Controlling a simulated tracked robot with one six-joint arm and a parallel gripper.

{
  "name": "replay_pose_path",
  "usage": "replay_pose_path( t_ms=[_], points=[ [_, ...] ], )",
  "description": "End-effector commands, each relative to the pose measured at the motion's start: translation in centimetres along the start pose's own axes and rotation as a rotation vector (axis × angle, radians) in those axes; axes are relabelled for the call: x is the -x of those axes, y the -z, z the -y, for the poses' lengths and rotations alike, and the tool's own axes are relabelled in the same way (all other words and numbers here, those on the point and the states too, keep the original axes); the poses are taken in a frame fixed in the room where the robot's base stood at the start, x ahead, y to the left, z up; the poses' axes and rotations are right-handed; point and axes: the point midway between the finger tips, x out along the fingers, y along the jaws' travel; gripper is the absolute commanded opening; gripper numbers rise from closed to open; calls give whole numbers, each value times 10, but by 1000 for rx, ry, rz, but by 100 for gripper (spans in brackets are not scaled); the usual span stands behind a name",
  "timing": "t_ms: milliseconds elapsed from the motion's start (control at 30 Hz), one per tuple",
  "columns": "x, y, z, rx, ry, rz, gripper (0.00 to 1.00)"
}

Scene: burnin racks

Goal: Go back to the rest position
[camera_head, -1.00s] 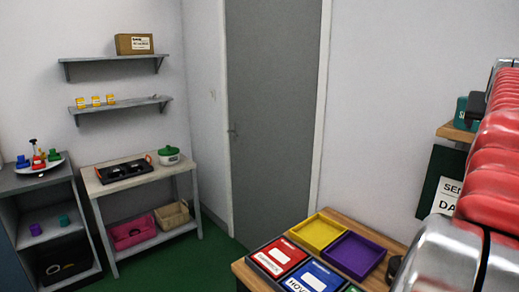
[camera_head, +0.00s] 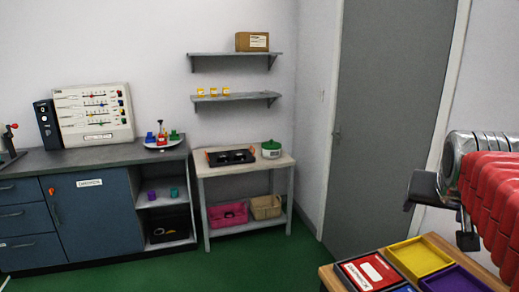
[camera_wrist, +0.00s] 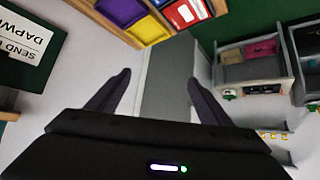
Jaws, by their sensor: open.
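My gripper (camera_wrist: 158,82) is open in the wrist view, with two dark fingers spread apart and nothing between them. Beyond the fingers are the pale wall and the grey door (camera_wrist: 168,80), shown upside down. In the head view my red ribbed arm comes in at the right edge. A dark part at its end (camera_head: 428,191) shows in front of the wall by the door, above the wooden table. The fingers cannot be made out clearly there.
A wooden table (camera_head: 327,279) with yellow (camera_head: 418,257), purple (camera_head: 455,280) and red (camera_head: 368,270) trays stands at lower right. A bench (camera_head: 243,166) and blue cabinet (camera_head: 95,215) line the left wall. The green floor (camera_head: 250,268) is clear between.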

Motion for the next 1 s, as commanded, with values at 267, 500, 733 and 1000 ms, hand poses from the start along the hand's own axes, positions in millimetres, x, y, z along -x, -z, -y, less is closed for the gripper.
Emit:
replay_pose_path(
  t_ms=[267,500,733,1000],
  points=[
    [16,-100,82,160,156,113,73],
    [33,-194,126,307,277,209,73],
    [46,-268,146,429,363,283,73],
    [48,-283,148,455,380,299,73]
  ],
)
